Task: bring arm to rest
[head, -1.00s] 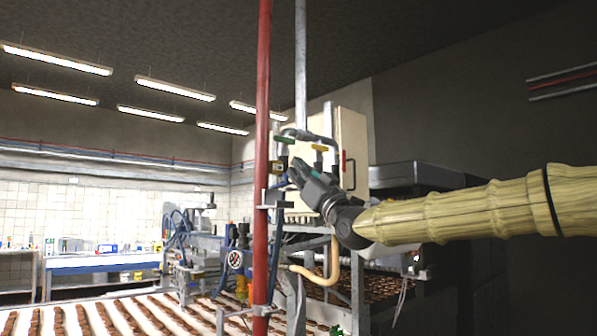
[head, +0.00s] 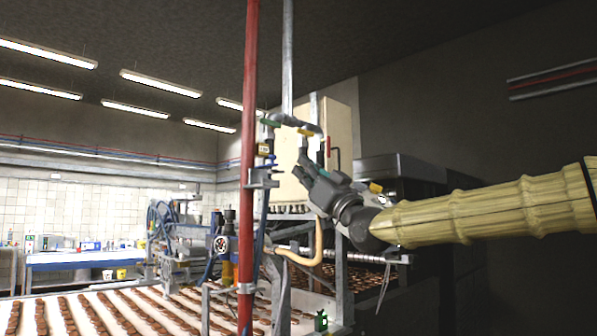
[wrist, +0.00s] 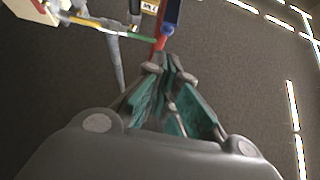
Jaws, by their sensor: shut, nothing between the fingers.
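My gripper (head: 303,160) is at the end of my arm, which reaches in from the right edge in a ribbed yellow sleeve (head: 480,215). The gripper points up and to the left, in front of the cream cabinet in the picture. In the wrist view, its fingers (wrist: 168,68) with green inner pads come together at the tips. They are shut and hold nothing.
A red vertical pipe (head: 249,150) and a grey pipe (head: 288,60) stand left of the gripper. Valves with green and yellow handles (head: 307,131) show close to the fingertips; the gap is unclear. A cream cabinet (head: 335,125) is behind. A conveyor (head: 105,312) carries rows of brown pieces.

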